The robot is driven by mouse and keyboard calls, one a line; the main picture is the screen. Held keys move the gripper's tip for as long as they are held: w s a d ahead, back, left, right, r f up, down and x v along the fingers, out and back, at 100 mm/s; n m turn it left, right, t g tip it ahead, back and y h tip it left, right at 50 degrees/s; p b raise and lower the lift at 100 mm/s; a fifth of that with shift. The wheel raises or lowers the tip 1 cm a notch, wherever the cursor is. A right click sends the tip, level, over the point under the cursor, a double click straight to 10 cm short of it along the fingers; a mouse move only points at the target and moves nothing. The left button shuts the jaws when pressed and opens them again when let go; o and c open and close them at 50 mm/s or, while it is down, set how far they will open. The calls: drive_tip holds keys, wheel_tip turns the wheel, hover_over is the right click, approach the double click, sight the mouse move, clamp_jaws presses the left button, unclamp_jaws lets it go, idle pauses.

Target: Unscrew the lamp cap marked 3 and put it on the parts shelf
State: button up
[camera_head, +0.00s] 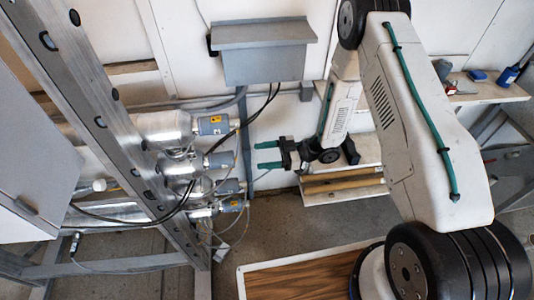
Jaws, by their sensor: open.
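Several grey lamp caps sit on the ends of the shiny reactor tubes at the left centre, including a top cap (213,124), a second cap (219,160), a third cap (231,186) and a bottom cap (232,204). Their number marks are too small to read, so I cannot tell which is cap 3. My gripper (267,155) has two green fingers, spread apart and empty. They point left at the caps, a short gap to the right of them. A wooden shelf (345,187) is behind and below my gripper; I cannot tell whether it is the parts shelf.
A steel frame beam (100,105) crosses the left side. A grey box (265,52) is on the wall above. A bench (490,92) at the right holds a blue bottle (508,75). A wood-topped surface (310,278) lies in front.

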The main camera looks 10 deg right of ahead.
sight(228, 160)
drive_tip(key=shift+w+a, duration=0.2)
drive_tip(key=shift+a, duration=5.75)
drive_tip(key=c, duration=1)
drive_tip(key=n, duration=0.3)
drive_tip(key=shift+n, duration=0.4)
drive_tip(key=shift+c, duration=0.2)
drive_tip(key=shift+n, duration=0.7)
drive_tip(key=n, duration=0.2)
drive_tip(key=shift+n, duration=1.6)
